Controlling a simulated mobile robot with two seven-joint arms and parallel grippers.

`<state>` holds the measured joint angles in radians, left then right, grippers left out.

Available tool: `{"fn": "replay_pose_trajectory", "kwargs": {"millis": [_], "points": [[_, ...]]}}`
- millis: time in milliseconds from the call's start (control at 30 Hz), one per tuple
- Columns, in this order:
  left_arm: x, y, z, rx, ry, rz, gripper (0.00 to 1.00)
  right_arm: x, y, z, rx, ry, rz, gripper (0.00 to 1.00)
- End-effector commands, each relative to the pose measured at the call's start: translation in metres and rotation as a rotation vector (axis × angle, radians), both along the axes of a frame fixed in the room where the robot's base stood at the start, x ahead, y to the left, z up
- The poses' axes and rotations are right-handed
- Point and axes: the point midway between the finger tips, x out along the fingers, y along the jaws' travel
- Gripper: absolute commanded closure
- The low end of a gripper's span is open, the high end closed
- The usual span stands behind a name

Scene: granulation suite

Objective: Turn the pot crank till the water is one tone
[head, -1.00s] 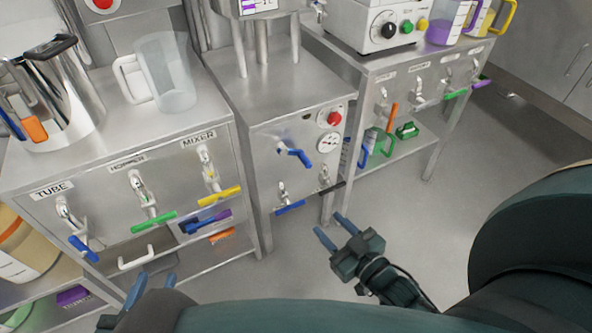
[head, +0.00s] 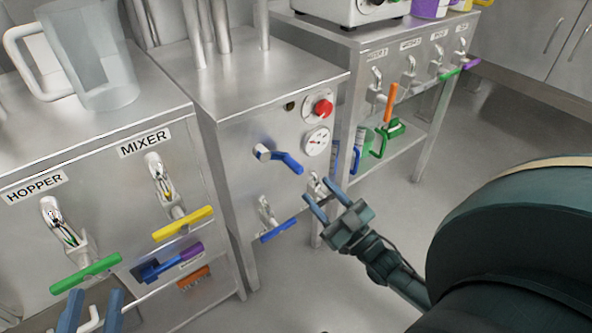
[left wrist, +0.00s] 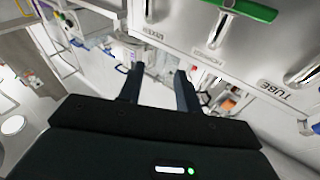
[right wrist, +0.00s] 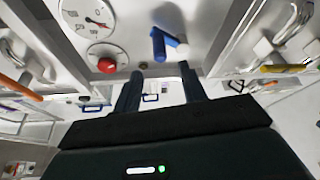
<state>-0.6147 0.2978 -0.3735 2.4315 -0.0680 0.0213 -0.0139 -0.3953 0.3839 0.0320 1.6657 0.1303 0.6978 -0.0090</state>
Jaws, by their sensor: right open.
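A blue-handled crank (head: 285,160) sticks out from the front of the middle steel cabinet (head: 240,145), its handle slanting down to the right. It also shows in the right wrist view (right wrist: 158,45), above and beyond the fingers. I cannot see any water or the pot's inside. My right gripper (head: 314,187) is open and empty, below and to the right of the crank, apart from it; its fingers (right wrist: 157,80) show spread in its wrist view. My left gripper (head: 95,292) is open and empty at the lower left, below the green tap handle (head: 87,273); its fingers (left wrist: 158,70) are spread.
The middle cabinet also carries a red button (head: 323,107), a gauge (head: 316,141) and a lower blue-handled tap (head: 278,230). A yellow-handled tap (head: 183,223) sits under the MIXER label (head: 145,142). A clear jug (head: 90,55) stands on the left bench. Floor at right is clear.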

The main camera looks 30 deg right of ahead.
Motion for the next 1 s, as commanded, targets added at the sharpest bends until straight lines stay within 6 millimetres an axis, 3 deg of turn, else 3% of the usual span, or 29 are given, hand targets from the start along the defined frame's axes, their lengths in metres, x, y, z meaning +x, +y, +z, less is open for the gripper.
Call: {"fn": "replay_pose_trajectory", "kwargs": {"millis": [200,400,833,1000], "points": [[0.0,-0.002,-0.003,-0.027,-0.001,-0.013,0.66,0.043,0.008,0.016,0.0,-0.005,0.001,0.58],[0.001,-0.003,-0.002,-0.038,-0.009,-0.02,0.66,0.068,0.013,0.027,0.0,-0.002,0.0,0.58],[0.001,-0.003,0.003,-0.046,-0.023,-0.023,0.66,0.076,0.014,0.031,0.0,0.002,0.001,0.58],[0.0,-0.003,0.004,-0.045,-0.025,-0.026,0.66,0.076,0.014,0.031,-0.001,0.002,0.0,0.72]]}}
